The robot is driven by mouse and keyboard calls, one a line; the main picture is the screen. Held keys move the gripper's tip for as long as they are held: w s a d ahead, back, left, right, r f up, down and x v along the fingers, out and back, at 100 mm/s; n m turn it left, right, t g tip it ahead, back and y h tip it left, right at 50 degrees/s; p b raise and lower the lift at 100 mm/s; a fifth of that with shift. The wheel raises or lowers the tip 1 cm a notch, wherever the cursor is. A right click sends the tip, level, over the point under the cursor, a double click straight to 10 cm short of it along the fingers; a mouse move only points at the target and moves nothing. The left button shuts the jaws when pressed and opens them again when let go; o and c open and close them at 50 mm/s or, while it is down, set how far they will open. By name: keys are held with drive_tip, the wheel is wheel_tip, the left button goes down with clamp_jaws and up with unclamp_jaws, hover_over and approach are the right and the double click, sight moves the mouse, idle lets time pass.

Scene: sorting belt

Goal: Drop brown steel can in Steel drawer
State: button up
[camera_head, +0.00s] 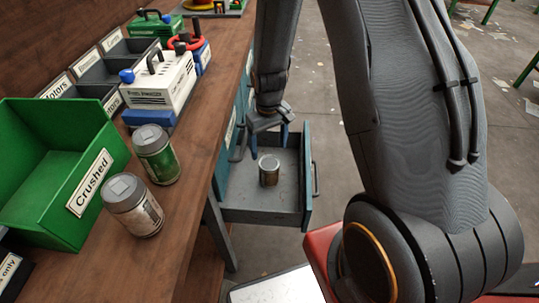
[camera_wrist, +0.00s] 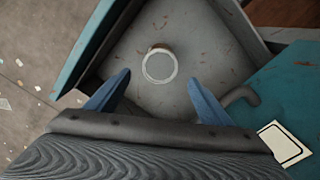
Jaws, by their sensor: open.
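A brownish metal can (camera_head: 269,170) stands in an open drawer (camera_head: 245,196) under the bench. In the wrist view the can (camera_wrist: 160,65) shows from above as a pale round lid on the grey drawer floor (camera_wrist: 196,88), apart from the drawer walls. My gripper (camera_head: 269,145) is over the drawer, above and a little behind the can. Its two blue fingers (camera_wrist: 158,97) are spread apart with nothing between them. The drawer's label is not readable in either view.
On the wooden bench (camera_head: 185,205) stand a green can (camera_head: 156,158) and a brown-labelled can (camera_head: 133,209) beside a green bin marked Crushed (camera_head: 40,200). A white device (camera_head: 160,85) and grey trays (camera_head: 112,65) lie farther back. Open floor (camera_head: 330,120) lies right of the drawer.

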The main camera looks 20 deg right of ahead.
drive_tip(key=shift+r, duration=0.7)
drive_tip(key=s+d+r+m, duration=0.2)
drive_tip(key=s+d+r, duration=0.2)
drive_tip(key=s+r, duration=0.5)
drive_tip(key=s+d+r+m, duration=0.3)
drive_tip(key=s+r, duration=0.7)
drive_tip(key=r, duration=0.1)
drive_tip(key=shift+s+d+r, duration=0.3)
drive_tip(key=shift+d+r, duration=0.05)
drive_tip(key=a+r+n+p, duration=0.2)
drive_tip(key=a+r+p, duration=0.2)
drive_tip(key=a+p, duration=0.3)
drive_tip(key=shift+a+n, duration=0.35)
drive_tip(key=shift+n, duration=0.05)
drive_tip(key=shift+r, duration=0.1)
